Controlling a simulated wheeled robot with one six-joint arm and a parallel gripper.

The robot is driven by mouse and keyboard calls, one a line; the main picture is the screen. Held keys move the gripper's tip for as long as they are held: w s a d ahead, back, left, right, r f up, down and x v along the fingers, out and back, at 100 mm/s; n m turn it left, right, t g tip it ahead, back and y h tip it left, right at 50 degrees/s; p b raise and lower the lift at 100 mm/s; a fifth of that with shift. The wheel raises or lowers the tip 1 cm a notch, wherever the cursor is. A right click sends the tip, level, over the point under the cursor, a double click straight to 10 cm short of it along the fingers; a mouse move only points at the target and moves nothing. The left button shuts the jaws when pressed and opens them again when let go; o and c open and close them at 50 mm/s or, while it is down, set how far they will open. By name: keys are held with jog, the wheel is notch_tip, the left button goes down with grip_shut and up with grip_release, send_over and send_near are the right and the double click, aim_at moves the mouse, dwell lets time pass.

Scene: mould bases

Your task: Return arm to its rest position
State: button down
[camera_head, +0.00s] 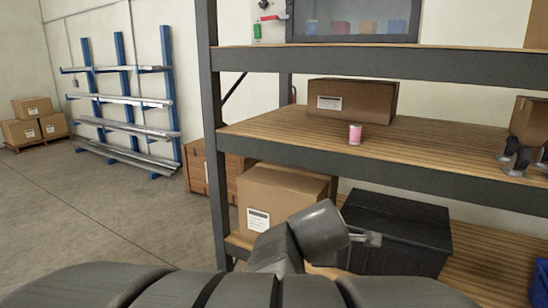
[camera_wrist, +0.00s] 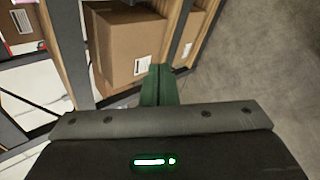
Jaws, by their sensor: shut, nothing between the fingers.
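My gripper (camera_head: 374,239) is in the lower middle of the head view, in front of the shelf unit and left of a black bin's front. In the wrist view my gripper (camera_wrist: 160,72) shows two green fingers together, shut and empty. My arm comes up from the bottom of the head view and bends to the right. Nothing is seen touching the fingers.
A blue rack (camera_head: 123,100) stands back left. The left floor (camera_head: 100,200) is clear.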

jog(key=s+f+m+g+b, duration=0.1)
jog(key=s+f, duration=0.2)
jog(key=f, duration=0.3)
jog(key=shift+d+f+g, duration=0.15)
jog(key=shift+d+g, duration=0.05)
jog(key=shift+g, duration=0.1)
dwell(0.8)
